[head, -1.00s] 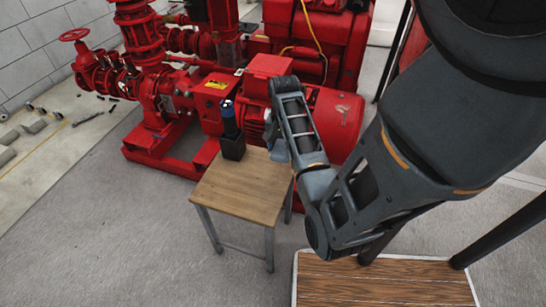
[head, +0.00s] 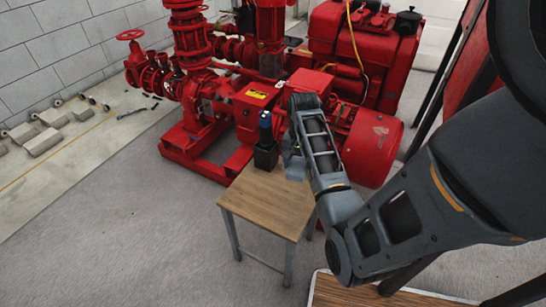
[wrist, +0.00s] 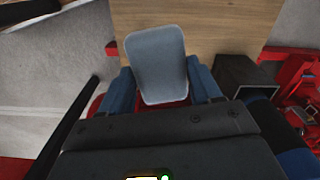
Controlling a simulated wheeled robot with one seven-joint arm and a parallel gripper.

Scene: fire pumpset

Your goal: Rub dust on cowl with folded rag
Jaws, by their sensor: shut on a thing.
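The folded rag (wrist: 157,62) is a flat blue-grey pad with rounded corners in the wrist view. My gripper (wrist: 162,88) is shut on it, with a blue finger at either side. In the head view the rag (head: 296,168) shows small and pale at the right edge of the table, beneath my gripper (head: 294,148). The red motor's rounded end cowl (head: 377,150) is just right of my forearm, which hides part of the motor. The rag looks apart from the cowl.
A small wooden table (head: 262,208) stands in front of the pumpset. A black holder (head: 265,157) with a blue-topped bottle (head: 265,125) stands at its back corner, close left of my gripper. Red pump pipework (head: 195,90) fills the back.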

